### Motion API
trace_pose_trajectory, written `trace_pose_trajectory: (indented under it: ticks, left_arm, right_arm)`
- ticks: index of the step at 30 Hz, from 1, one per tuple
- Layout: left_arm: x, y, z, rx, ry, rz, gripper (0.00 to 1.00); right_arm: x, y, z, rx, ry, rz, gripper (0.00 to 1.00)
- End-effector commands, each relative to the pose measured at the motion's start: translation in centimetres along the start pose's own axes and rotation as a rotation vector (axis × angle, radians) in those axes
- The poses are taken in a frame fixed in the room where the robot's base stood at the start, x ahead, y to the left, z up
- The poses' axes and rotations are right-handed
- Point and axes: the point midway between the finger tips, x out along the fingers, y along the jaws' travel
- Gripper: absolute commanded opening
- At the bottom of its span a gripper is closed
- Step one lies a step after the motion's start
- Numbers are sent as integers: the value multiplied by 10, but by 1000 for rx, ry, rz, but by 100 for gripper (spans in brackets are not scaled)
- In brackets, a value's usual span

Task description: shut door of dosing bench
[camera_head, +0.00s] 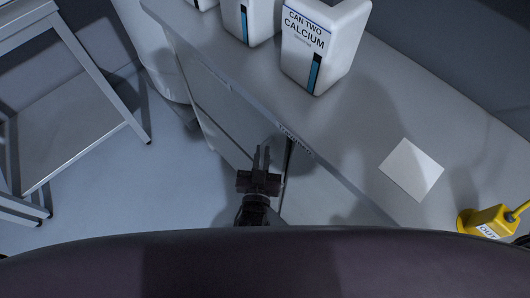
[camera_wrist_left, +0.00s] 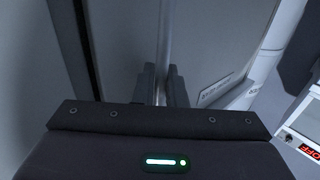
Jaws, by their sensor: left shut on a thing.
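The dosing bench (camera_head: 365,120) runs diagonally across the head view. Its door (camera_head: 232,118) is a grey front panel below the top's edge, with a narrow dark gap beside its right end. How far the door stands open is hard to tell. My left gripper (camera_head: 262,158) is at that end of the door, below the bench top. In the left wrist view, its two dark fingers (camera_wrist_left: 164,85) close around a thin upright part of the door (camera_wrist_left: 205,45). My right gripper is not in view.
White cans, one marked CALCIUM (camera_head: 318,50), stand on the bench top. A pale square plate (camera_head: 411,169) and a yellow device (camera_head: 487,221) are to the right. A metal frame table (camera_head: 75,115) stands left, with clear floor (camera_head: 165,185) between.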

Motion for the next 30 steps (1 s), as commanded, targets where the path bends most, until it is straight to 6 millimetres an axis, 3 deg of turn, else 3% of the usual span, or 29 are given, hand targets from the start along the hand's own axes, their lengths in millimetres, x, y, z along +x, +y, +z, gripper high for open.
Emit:
trace_pose_trajectory:
  ticks: [14,15,18,26,30]
  left_arm:
    - [5,4,-2,-5,1,11,0]
    - [5,4,-2,-5,1,12,14]
    - [5,4,-3,-6,3,12,25]
    - [3,5,-3,-7,3,12,25]
    - [-14,5,-3,-8,3,12,25]
  right_arm:
    - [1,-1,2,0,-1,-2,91]
    - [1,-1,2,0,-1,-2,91]
    - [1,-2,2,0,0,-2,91]
    - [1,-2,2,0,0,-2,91]
    - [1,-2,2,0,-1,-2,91]
